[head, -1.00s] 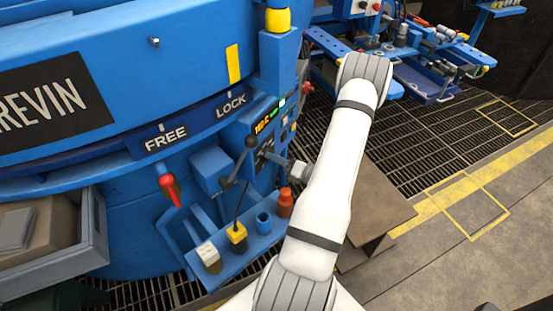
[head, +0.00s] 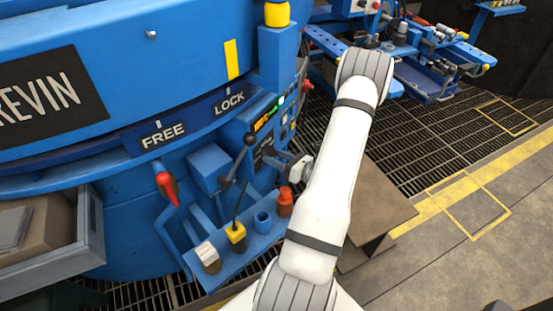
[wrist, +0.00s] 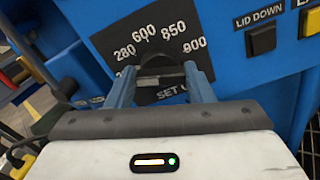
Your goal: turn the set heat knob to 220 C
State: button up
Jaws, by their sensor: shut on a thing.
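The set heat knob (wrist: 160,72) is black and round, on a black dial plate (wrist: 145,45) in the wrist view. The plate shows 280, 600, 850 and 900 in an arc, with part of the word SET below. My gripper (wrist: 162,80) is shut on the knob, a blue-grey finger on each side. The fingers and palm hide the lower dial, and I cannot read a 220 mark or the exact knob setting. In the head view my gripper (head: 294,167) is at the blue control panel (head: 240,133), partly hidden by my arm.
A lid down button (wrist: 262,39) and a yellow button (wrist: 313,64) sit right of the dial. In the head view, a black-ball lever (head: 249,140), a red handle (head: 167,188) and a small tool shelf (head: 235,255) are near. An orange display (head: 266,118) is lit.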

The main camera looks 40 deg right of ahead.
jog(key=shift+n+b, duration=0.3)
jog(key=shift+n, duration=0.6)
jog(key=o, duration=1)
jog(key=p+v, duration=0.1)
jog(key=v, duration=0.6)
jog(key=shift+s, duration=0.4)
